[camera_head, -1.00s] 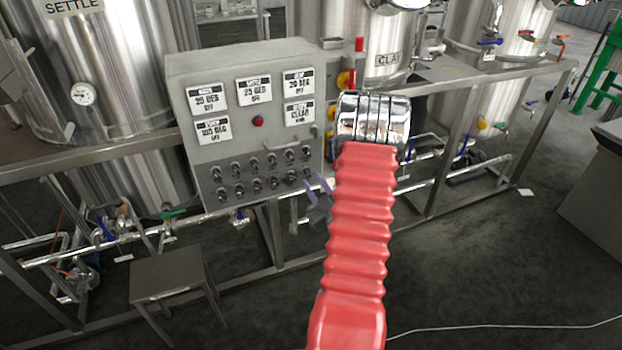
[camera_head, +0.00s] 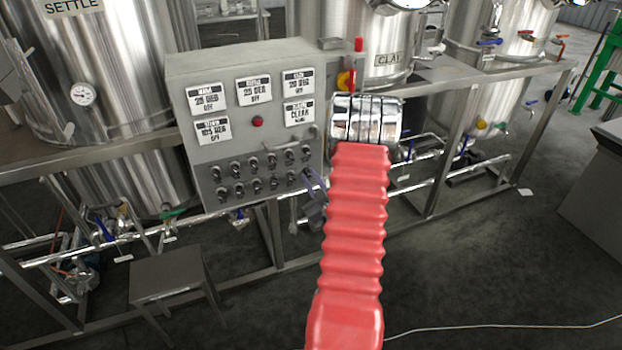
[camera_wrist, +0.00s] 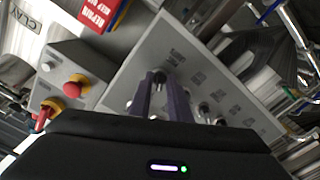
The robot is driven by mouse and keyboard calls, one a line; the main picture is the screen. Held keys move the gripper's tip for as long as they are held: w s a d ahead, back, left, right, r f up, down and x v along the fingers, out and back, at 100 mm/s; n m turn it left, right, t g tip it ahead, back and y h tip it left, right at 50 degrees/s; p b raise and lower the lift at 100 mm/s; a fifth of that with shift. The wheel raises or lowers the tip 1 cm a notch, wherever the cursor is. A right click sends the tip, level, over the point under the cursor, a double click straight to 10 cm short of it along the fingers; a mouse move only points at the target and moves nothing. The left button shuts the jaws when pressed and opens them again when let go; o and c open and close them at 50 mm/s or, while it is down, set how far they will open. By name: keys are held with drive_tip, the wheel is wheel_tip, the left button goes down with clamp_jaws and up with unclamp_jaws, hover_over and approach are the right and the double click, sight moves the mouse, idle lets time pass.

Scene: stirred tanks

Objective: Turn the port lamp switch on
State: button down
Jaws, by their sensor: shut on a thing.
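The grey control panel (camera_head: 190,160) carries two rows of small toggle switches (camera_head: 257,185) below its label plates. My gripper (camera_head: 310,177), with purple fingers, is at the right end of the lower switch row. In the wrist view the purple fingers of my gripper (camera_wrist: 160,82) reach the panel face (camera_wrist: 215,60) and are shut on a toggle switch (camera_wrist: 158,75) at their tips. The fingers partly hide that switch. I cannot read its label, so I cannot tell whether it is the port lamp switch, or which way it is set.
Other toggle switches (camera_wrist: 205,110) stand close beside the fingers. A red mushroom button (camera_wrist: 72,89) on a grey box lies left in the wrist view. A steel frame rail (camera_head: 480,85) and tanks (camera_head: 110,60) surround the panel. A stool (camera_head: 172,272) stands in front.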

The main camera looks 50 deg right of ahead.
drive_tip(key=shift+a, duration=0.1)
idle(0.3)
drive_tip(key=m, duration=1.2)
idle(0.5)
drive_tip(key=c, duration=1.9)
unclamp_jaws()
drive_tip(key=shift+o, duration=0.2)
drive_tip(key=v, duration=1.3)
drive_tip(key=shift+s+a, duration=0.15)
drive_tip(key=shift+s, duration=0.2)
drive_tip(key=shift+f, duration=0.15)
